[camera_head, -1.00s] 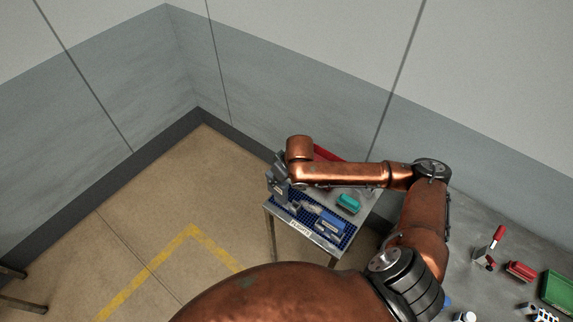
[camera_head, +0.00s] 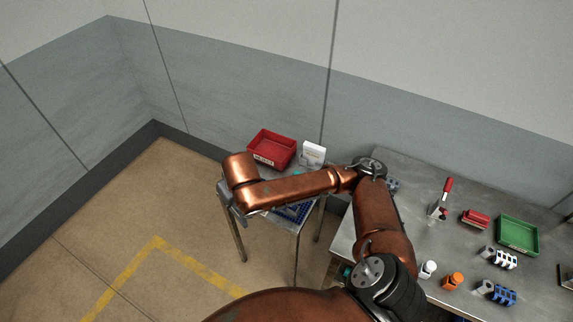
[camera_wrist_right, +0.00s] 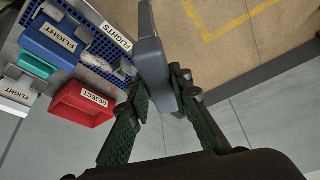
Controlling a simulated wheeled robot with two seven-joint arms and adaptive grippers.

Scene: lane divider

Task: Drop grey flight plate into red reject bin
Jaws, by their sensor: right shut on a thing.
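My right gripper (camera_wrist_right: 168,98) is shut on the grey flight plate (camera_wrist_right: 152,58), which stands between the two dark green finger pads. In the head view my right arm hides most of the gripper, and a grey part shows at its end beside the small table's left edge. The red reject bin (camera_head: 262,157) is an open tray at the back of that table. The bin also shows in the right wrist view (camera_wrist_right: 66,113), with a REJECT label, to the left of the held plate and apart from it. My left gripper is not in view.
The small table carries a white box (camera_head: 312,153) beside the bin, and a blue grid mat (camera_wrist_right: 110,52) labelled FLIGHTS. A metal bench with a green tray (camera_head: 518,235) stands right. The floor at left is clear.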

